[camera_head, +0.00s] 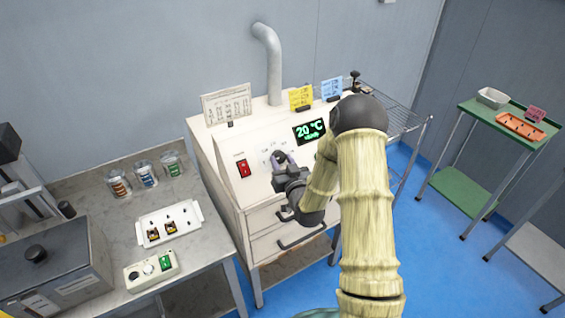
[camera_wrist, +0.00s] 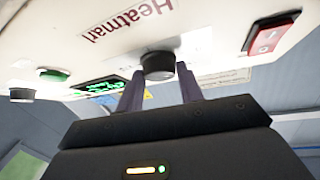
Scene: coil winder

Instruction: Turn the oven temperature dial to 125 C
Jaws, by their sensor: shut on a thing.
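The oven (camera_head: 258,128) is a cream cabinet with a slanted control panel. Its display (camera_head: 310,131) reads 20 °C in green; in the wrist view the display (camera_wrist: 97,86) is too slanted to read. The black temperature dial (camera_wrist: 158,66) sits on the panel between the display and the red switch. My gripper (camera_wrist: 160,85) has its two purple fingers on either side of the dial, shut on it.
A red rocker switch (camera_head: 243,168) is left of my gripper. Another black knob (camera_wrist: 20,95) and a green button (camera_wrist: 53,75) are on the panel. Drawer handles (camera_head: 301,237) stick out below. A bench with a white tray (camera_head: 169,226) stands at left; a green-topped cart (camera_head: 487,113) at right.

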